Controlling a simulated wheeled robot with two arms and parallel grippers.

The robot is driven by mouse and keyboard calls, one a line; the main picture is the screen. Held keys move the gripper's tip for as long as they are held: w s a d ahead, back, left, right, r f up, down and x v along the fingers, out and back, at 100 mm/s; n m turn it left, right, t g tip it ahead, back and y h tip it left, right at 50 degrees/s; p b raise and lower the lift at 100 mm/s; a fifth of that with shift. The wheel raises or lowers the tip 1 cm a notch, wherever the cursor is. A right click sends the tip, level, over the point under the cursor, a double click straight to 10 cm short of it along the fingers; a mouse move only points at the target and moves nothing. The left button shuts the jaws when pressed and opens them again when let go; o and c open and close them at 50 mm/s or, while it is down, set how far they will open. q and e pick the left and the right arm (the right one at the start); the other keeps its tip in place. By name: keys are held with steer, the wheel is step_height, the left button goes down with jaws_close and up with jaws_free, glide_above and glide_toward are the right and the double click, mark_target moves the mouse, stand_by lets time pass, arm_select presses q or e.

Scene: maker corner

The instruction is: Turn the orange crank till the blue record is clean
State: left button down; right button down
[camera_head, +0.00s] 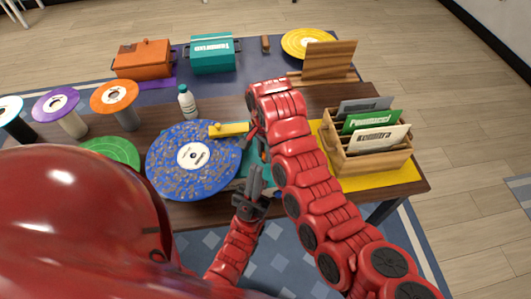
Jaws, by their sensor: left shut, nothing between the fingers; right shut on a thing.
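The blue record (168,165) lies flat on a teal machine (246,162), mostly hidden under it. Brown specks cover much of its blue surface around the white label. A yellow bar (231,130) reaches over its upper right edge. My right gripper (254,137) is at the machine's right side, partly hidden by its own arm. It is shut on what seems to be the orange crank, of which almost nothing shows. My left gripper (256,180) is shut and empty, just right of the record and below the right gripper.
A wooden crate of sleeves (372,160) stands on a yellow mat right of my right arm. A white bottle (187,101) stands behind the record. Records on stands and a green disc (110,151) are to the left. Orange (143,60) and teal (213,54) boxes stand at the back.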

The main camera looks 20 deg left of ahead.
steer(key=c, duration=0.8)
jaws_free()
steer(key=shift+o, duration=0.2)
steer(key=shift+r, duration=0.1)
step_height(320, 180, up, 17)
steer(key=p, duration=0.1)
steer(key=shift+r, duration=0.15)
